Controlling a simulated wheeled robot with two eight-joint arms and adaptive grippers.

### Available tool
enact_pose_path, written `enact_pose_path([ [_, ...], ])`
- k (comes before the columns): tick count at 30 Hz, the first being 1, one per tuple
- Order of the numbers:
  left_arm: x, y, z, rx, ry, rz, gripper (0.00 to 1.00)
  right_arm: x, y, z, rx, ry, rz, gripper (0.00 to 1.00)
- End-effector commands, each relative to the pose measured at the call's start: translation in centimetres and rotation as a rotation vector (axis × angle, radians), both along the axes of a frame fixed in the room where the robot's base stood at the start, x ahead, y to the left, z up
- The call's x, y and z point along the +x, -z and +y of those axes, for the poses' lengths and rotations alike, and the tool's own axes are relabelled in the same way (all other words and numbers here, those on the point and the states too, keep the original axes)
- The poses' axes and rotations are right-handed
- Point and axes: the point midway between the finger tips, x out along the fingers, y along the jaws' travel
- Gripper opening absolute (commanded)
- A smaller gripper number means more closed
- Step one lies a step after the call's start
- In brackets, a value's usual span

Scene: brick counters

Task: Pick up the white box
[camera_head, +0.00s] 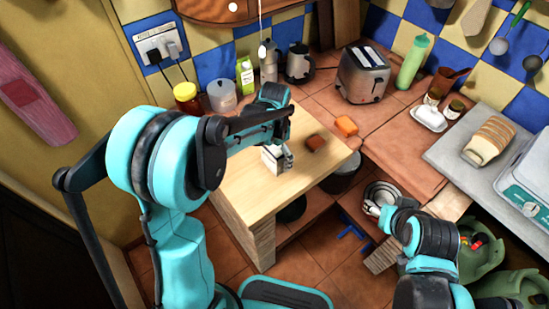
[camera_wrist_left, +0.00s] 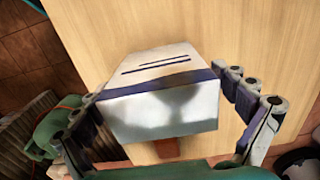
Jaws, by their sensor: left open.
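The white box (camera_wrist_left: 160,105) has a dark blue band and dark slots on its top face. It rests on the light wooden tabletop (camera_wrist_left: 285,25) and fills the middle of the left wrist view. My left gripper (camera_wrist_left: 160,88) is open, with one finger on each side of the box; I cannot tell whether they touch it. In the head view the box (camera_head: 269,158) is small and partly hidden by my left gripper (camera_head: 282,160). My right gripper (camera_head: 373,207) is low at the right, away from the box, too small to read.
A brown block (camera_head: 315,143) and an orange block (camera_head: 346,126) lie right of the box. A toaster (camera_head: 363,74), kettle (camera_head: 299,64), jar (camera_head: 187,97) and green bottle (camera_head: 412,62) stand along the back. The front part of the wooden top is clear.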

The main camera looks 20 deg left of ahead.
Motion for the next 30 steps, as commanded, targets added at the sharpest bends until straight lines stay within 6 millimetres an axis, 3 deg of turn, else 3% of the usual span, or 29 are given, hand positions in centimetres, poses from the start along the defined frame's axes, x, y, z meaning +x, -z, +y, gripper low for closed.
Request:
enact_pose_path([
  [3, 0.0, 1.6, 0.1, 0.000, -0.001, 0.000, 0.97, 0.0, 0.7, 0.0, 0.000, 0.000, 0.000, 0.61],
  [9, 0.0, 1.5, 0.1, 0.000, -0.001, 0.000, 0.97, 0.0, 0.6, 0.0, 0.000, 0.000, 0.000, 0.61],
  [11, 0.0, 1.5, 0.1, 0.000, -0.001, 0.000, 0.84, 0.0, 0.6, 0.0, 0.000, 0.000, 0.000, 0.61],
  [15, 0.0, 1.5, 0.1, 0.000, -0.001, 0.000, 0.47, 0.0, 0.6, 0.0, 0.000, 0.000, 0.000, 0.61],
  [16, 0.0, 1.5, 0.1, 0.000, -0.001, 0.000, 0.43, 0.0, 0.6, 0.0, 0.000, 0.000, 0.000, 0.61],
  [26, 0.0, 1.3, 0.1, 0.000, -0.001, 0.000, 0.43, 0.0, 0.5, 0.0, 0.000, 0.000, 0.000, 0.61],
  [30, 0.0, 0.4, 0.1, 0.000, -0.001, 0.000, 0.43, 0.0, 0.0, 0.0, 0.000, 0.000, 0.000, 0.61],
])
